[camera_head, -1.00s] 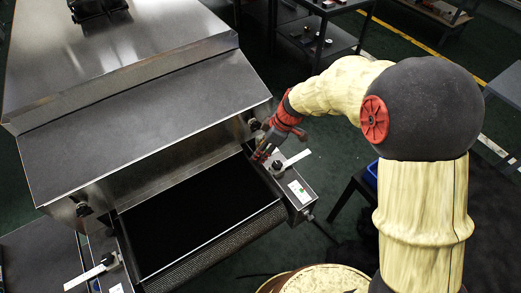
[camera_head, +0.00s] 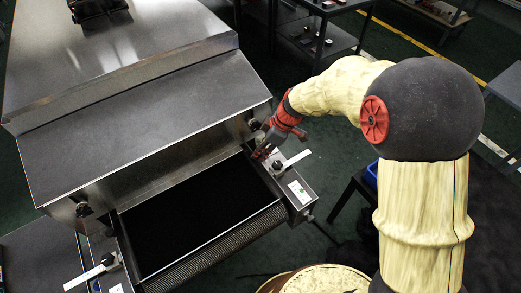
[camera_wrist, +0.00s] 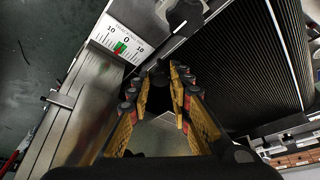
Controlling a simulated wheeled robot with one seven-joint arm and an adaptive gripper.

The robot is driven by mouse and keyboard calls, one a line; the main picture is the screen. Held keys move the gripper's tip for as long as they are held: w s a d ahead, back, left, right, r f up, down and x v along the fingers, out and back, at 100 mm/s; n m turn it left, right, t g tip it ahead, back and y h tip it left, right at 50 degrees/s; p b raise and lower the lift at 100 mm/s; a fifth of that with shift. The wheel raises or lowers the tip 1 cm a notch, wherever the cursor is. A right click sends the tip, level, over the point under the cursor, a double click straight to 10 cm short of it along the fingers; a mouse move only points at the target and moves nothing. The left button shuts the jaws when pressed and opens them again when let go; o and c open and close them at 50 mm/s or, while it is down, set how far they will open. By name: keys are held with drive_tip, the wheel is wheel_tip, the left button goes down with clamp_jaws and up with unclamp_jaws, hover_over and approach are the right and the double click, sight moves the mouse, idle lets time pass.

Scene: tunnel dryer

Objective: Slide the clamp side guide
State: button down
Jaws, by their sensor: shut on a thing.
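The side guide unit on the right of the dryer mouth has a black knob (camera_head: 277,166) and a pale flat bar (camera_head: 297,158). My gripper (camera_head: 262,152) is at this unit, beside the inner edge of the belt opening. In the wrist view my gripper (camera_wrist: 163,80) has its yellow fingers drawn together around a small dark part (camera_wrist: 160,72) of the guide, mostly hidden between the fingertips. A white scale (camera_wrist: 122,38) with a zero mark and a green and red pointer lies just left of the fingertips. A black knob (camera_wrist: 182,14) stands above them.
The dark belt (camera_head: 200,215) fills the opening to the left, under the steel hood (camera_head: 150,120). A matching left guide bar (camera_head: 90,275) is at the opposite side. A shelf table (camera_head: 325,35) stands behind.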

drive_tip(key=shift+a, duration=0.1)
drive_tip(key=s+a, duration=0.2)
drive_tip(key=s+a+b, duration=0.1)
drive_tip(key=a, duration=0.2)
drive_tip(key=s+a, duration=0.2)
drive_tip(key=a, duration=0.1)
drive_tip(key=shift+s+a+b, duration=0.1)
drive_tip(key=shift+s+b, duration=0.2)
drive_tip(key=shift+b, duration=0.05)
drive_tip(key=c, duration=1.6)
unclamp_jaws()
drive_tip(key=shift+c, duration=0.2)
drive_tip(key=v, duration=1.2)
